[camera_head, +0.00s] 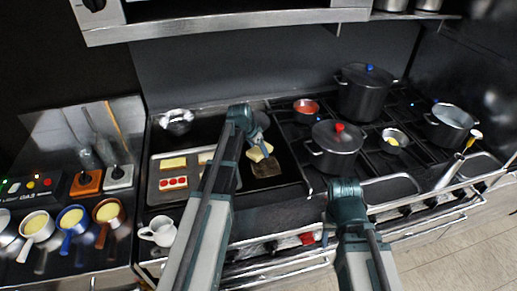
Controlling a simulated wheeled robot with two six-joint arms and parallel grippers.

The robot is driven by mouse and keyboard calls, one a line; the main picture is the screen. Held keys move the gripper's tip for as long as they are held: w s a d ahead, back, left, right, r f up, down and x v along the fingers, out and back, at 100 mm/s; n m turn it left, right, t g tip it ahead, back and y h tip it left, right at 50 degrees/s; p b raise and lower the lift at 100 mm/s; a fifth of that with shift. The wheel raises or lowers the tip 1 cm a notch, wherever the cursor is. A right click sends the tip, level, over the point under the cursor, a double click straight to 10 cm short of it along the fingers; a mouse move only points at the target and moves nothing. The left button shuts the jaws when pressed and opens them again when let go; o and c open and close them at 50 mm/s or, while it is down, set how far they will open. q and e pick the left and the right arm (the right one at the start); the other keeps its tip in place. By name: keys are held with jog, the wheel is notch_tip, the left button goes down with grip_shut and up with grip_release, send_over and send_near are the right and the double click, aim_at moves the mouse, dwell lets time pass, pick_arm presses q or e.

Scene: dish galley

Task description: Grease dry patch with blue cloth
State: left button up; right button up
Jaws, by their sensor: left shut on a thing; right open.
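My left gripper (257,139) is over the dark griddle (290,160), shut on a small pale yellow piece (260,152) at its tip. I cannot tell whether this piece is a folded cloth. A brownish, rough-looking patch (266,169) lies on the griddle just below and in front of it. A small blue-grey thing (263,119) shows beside the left wrist; I cannot tell whether it is a blue cloth. My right gripper (345,185) is open and empty near the range's front edge, below the red-knobbed pot. My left arm hides part of the griddle and tray.
A tray (153,190) with yellow slabs and red rounds stands left of my arm. A white jug (159,231) is in front of it. Pots stand on the burners at right: a red-knobbed pot (336,146), a blue-knobbed pot (366,92) and others. Saucepans (108,212) stand far left.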

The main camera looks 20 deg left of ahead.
pick_arm(q)
jog(key=shift+r+p, duration=1.5)
jog(key=shift+r, duration=0.05)
